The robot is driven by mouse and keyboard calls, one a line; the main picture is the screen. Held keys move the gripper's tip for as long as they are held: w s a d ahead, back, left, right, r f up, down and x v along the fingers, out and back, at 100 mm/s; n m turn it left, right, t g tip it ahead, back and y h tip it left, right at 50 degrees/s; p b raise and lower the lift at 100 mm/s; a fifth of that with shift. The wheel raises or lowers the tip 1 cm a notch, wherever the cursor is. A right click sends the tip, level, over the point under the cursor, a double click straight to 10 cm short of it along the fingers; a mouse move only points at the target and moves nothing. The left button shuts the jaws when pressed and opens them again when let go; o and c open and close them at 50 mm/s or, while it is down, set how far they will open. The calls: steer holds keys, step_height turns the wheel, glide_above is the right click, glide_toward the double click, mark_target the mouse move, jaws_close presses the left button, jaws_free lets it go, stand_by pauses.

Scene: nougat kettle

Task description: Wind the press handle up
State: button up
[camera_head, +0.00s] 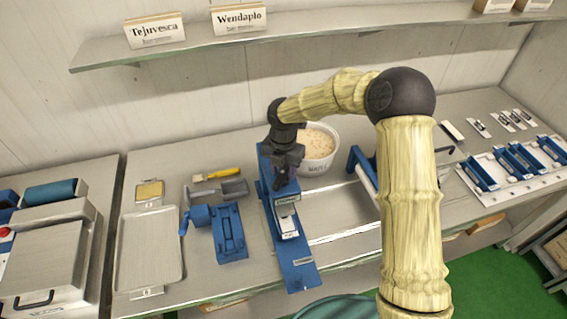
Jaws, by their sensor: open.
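A narrow blue press-like device (300,272) with a pale metal plate and small labels stands at the middle of the bench, its long side running front to back. My gripper (287,172) is open and points down over its rear part. The gripper hides much of that part, so I cannot make out the press handle or tell whether the fingers touch anything. A dark bent crank (445,150) shows right of my arm; what it belongs to is hidden.
A white tub of nougat mix (320,145) stands close behind right of my gripper. A blue frame (360,168) is partly behind my arm. A shelf (330,22) runs above.

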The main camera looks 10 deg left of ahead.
mark_target(283, 170)
step_height(283, 170, up, 17)
steer(key=b, duration=0.4)
steer(key=shift+r+b, duration=0.2)
steer(key=shift+b, duration=0.1)
steer(key=s+d+f+m+t+b, duration=0.1)
steer(key=s+d+f+m, duration=0.4)
steer(key=d+m, duration=0.3)
steer(key=s+d+f+m+b, duration=0.2)
steer(key=s+d+f+m, duration=0.4)
steer(key=m, duration=0.8)
steer(key=s+d+f+m+t+b, duration=0.1)
steer(key=s+d+f+m+b, duration=0.1)
steer(key=s+d+f+m, duration=0.4)
steer(key=s+d+m, duration=0.1)
steer(key=d+m, duration=0.4)
steer(key=d, duration=0.1)
steer(key=shift+s+t, duration=0.15)
steer(key=shift+t, duration=0.15)
steer(key=shift+f, duration=0.1)
